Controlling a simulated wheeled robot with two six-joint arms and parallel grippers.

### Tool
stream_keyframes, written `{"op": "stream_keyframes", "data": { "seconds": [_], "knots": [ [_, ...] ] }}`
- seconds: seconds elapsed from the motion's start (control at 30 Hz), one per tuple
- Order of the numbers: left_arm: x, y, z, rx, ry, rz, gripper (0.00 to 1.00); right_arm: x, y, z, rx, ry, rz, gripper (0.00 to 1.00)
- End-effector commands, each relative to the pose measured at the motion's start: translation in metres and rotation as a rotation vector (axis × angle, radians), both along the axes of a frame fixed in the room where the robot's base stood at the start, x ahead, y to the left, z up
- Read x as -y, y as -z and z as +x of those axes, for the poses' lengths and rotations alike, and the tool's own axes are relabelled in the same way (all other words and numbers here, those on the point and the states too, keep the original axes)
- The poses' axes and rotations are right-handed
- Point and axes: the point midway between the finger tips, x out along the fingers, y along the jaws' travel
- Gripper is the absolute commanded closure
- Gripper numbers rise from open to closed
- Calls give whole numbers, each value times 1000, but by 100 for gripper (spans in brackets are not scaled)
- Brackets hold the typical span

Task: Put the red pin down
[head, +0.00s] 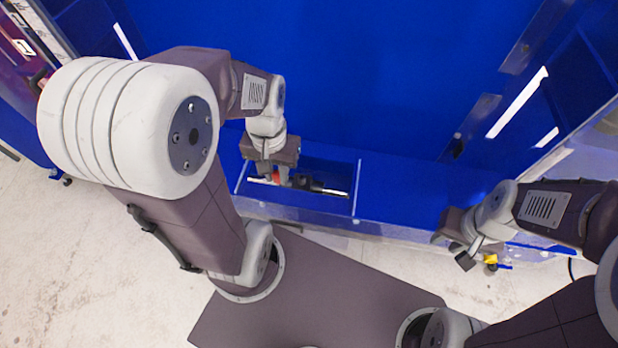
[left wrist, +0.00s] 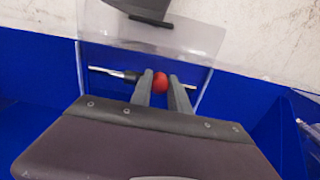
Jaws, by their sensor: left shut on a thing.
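The red pin shows as a small red knob (left wrist: 160,82) between the two grey fingers of my left gripper (left wrist: 161,88) in the left wrist view. The gripper is shut on it. In the head view, a bit of the red pin (head: 276,177) shows at the fingers of my left gripper (head: 278,180), over a blue recess (head: 320,172) with clear edges. The pin's lower part is hidden, so I cannot tell whether it touches anything below. My right gripper (head: 468,254) is at the right, by the front edge of the blue structure; its fingers are unclear.
A rod with a black part (head: 308,184) lies in the recess, close to my left gripper. A small yellow thing (head: 490,259) is by my right gripper. A clear panel (head: 390,232) runs along the front edge. Blue walls (head: 370,60) stand behind. The blue surface between my grippers is clear.

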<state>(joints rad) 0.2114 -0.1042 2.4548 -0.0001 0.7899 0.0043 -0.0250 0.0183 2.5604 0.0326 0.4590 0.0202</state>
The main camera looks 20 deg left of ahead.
Motion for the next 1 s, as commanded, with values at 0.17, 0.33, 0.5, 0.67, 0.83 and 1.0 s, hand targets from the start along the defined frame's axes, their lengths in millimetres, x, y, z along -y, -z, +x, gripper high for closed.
{"op": "stream_keyframes", "data": {
  "seconds": [0.17,0.33,0.5,0.67,0.83,1.0],
  "knots": [
    [-2,-2,-9,0,-20,0,100,0,3,0,0,0,0,69],
    [0,13,12,-5,-15,-1,100,0,8,0,0,0,0,69],
    [2,42,60,-7,-16,-2,100,0,15,0,0,0,0,69],
    [3,61,96,-3,-18,-1,100,0,16,0,0,0,0,69],
    [4,68,109,-1,-18,0,100,0,17,0,0,0,0,69],
    [4,88,107,-6,-18,0,100,0,22,0,0,0,0,69]
  ]
}}
